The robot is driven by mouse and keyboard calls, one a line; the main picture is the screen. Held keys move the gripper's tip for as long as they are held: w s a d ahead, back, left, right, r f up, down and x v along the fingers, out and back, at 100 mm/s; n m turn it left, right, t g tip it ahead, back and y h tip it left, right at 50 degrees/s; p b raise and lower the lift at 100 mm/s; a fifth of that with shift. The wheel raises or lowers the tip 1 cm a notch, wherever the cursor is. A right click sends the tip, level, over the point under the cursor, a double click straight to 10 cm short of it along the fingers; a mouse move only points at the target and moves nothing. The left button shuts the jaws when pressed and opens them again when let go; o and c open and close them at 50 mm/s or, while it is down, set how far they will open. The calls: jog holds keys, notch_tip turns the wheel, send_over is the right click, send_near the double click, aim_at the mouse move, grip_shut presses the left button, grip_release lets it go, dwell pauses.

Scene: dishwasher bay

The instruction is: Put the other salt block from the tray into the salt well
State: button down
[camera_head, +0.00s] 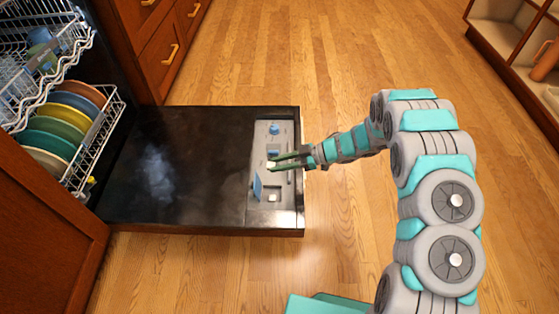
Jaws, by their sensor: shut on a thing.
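My gripper (272,161) reaches in from the right over the grey panel on the open dishwasher door. I cannot tell how high the block is above the panel. Nearer in the picture, a raised blue flap (257,188) stands beside a square opening, which looks like the salt well (273,197). A pale square shows inside this opening. I cannot make out a tray.
The black door (200,165) lies folded down flat. Plates stand in the lower rack (100,115) at left. Open shelving (497,35) stands at upper right.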

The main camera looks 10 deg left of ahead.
jog(key=shift+f+b, duration=2.15)
jog(key=shift+f, duration=4.6)
jog(key=shift+f, duration=0.25)
jog(key=c, duration=0.6)
grip_release()
jog(key=shift+o, duration=0.4)
jog(key=shift+w, duration=0.1)
